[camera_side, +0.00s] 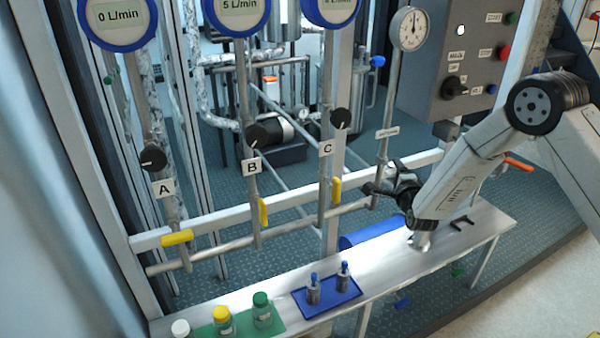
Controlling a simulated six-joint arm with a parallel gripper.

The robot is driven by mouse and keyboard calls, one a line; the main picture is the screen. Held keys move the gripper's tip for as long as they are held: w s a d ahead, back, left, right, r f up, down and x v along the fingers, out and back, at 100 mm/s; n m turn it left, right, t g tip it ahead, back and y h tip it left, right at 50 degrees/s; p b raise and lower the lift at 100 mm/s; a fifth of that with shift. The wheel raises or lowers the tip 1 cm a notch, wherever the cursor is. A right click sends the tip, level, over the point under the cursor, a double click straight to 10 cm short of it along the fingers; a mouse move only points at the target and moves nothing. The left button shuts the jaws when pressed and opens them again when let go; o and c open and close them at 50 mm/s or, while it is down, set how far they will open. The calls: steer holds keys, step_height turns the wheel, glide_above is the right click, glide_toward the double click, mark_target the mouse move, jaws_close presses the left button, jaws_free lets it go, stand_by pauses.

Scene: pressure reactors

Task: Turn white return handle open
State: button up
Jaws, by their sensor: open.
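No white handle can be made out. The right-hand pipe (388,100) runs down from a round gauge (411,29) and carries a small white label (387,132), too small to read. My gripper (371,189) is at the lower end of this pipe, pointing left, with its jaws open. It covers part of the pipe there, so a handle at that spot could be hidden. I cannot tell whether the jaws are around the pipe or touching anything.
Yellow handles sit on pipes A (177,238), B (263,212) and C (336,190). A metal bench (395,257) below holds a blue tray (347,294) with two small bottles and a green mat (287,325) with capped bottles. A control box (465,60) stands behind my arm.

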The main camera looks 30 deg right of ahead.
jaws_close()
steer(key=shift+n, duration=0.5)
steer(key=n+t, duration=0.1)
steer(key=n, duration=0.2)
steer(key=shift+n+t, duration=0.3)
steer(key=shift+t, duration=0.1)
steer(key=n+t, duration=0.1)
steer(key=n, duration=0.1)
steer(key=n+t+y, duration=0.1)
steer(key=n, duration=0.2)
steer(key=n+y, duration=0.1)
steer(key=n, duration=0.2)
steer(key=n+t+y, duration=0.1)
steer(key=n, duration=0.2)
steer(key=shift+n+t+y, duration=0.3)
steer(key=shift+y, duration=0.1)
steer(key=n+y, duration=0.1)
steer(key=n, duration=0.2)
steer(key=n+y, duration=0.2)
steer(key=n, duration=0.1)
steer(key=shift+n, duration=0.3)
